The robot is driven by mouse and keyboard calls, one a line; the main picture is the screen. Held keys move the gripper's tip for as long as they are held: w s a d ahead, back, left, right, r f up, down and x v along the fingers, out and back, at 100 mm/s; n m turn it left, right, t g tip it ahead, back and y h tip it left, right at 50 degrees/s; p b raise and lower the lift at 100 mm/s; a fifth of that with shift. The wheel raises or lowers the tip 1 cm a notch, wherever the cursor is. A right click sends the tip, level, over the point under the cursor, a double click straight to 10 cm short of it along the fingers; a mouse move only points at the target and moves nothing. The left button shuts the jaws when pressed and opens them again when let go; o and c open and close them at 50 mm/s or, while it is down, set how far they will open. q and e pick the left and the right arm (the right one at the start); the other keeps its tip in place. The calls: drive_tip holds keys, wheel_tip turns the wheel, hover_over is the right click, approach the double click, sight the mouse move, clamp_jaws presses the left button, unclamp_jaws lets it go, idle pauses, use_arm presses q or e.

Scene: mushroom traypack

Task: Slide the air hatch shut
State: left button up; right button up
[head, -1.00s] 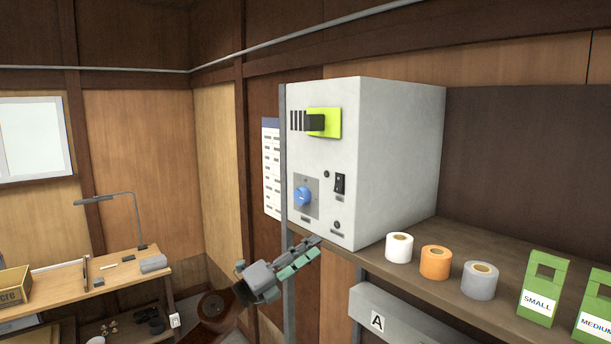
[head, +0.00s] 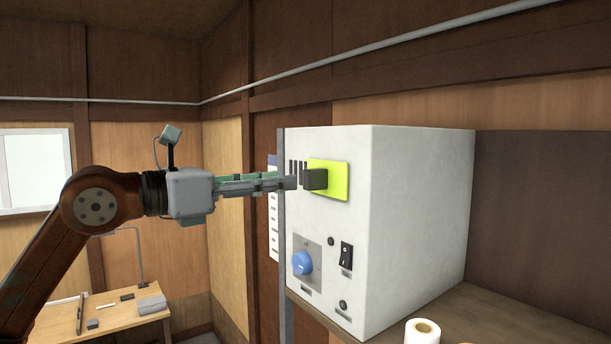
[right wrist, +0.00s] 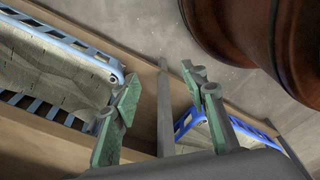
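The air hatch (head: 340,181) is a yellow-green plate with a black block handle (head: 315,179) on the front of a light grey box. Dark vent slots (head: 297,168) show uncovered just left of the plate. My left gripper (head: 291,182) reaches in level from the left, its tips in front of the slots and close to the handle's left side. I cannot tell whether they touch it. Its fingers are seen edge-on and overlap, so their gap is hidden. In the right wrist view my right gripper (right wrist: 160,85) has its fingers apart, with nothing between them.
Below the hatch the grey box (head: 420,230) has a blue knob (head: 303,263) and a black switch (head: 346,256). A grey post (head: 282,230) stands at its left edge. A white roll (head: 423,331) is on the shelf. Blue crates (right wrist: 65,40) show in the right wrist view.

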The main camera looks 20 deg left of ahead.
sight(306, 178)
use_arm(q)
drive_tip(key=shift+w+d+r, duration=0.25)
drive_tip(key=shift+w+d, duration=0.05)
drive_tip(key=shift+d, duration=0.35)
drive_tip(key=p+x, duration=0.1)
drive_tip(key=x, duration=0.2)
drive_tip(key=shift+w+d+f, duration=0.15)
drive_tip(key=shift+w, duration=0.25)
drive_tip(key=shift+w+d+f+p, duration=0.1)
drive_tip(key=shift+w+d+p, duration=0.15)
drive_tip(key=shift+w, duration=0.25)
drive_tip(key=shift+w+d+f+p, duration=0.1)
drive_tip(key=shift+w+d+p, duration=0.1)
drive_tip(key=shift+w, duration=0.25)
drive_tip(key=shift+s+r, duration=0.15)
drive_tip(key=shift+s, duration=0.25)
drive_tip(key=shift+w, duration=0.35)
drive_tip(key=shift+c, duration=0.8)
drive_tip(key=shift+s, duration=0.1)
drive_tip(key=c, duration=0.3)
drive_tip(key=shift+s, duration=0.15)
drive_tip(key=shift+c, duration=0.8)
clamp_jaws()
use_arm(e)
drive_tip(key=shift+s+d+r, duration=0.2)
drive_tip(key=shift+s+r, duration=0.25)
drive_tip(key=shift+r, duration=0.1)
drive_tip(key=shift+s+d+r, duration=0.2)
drive_tip(key=shift+s+r, duration=0.25)
drive_tip(key=shift+r, duration=0.1)
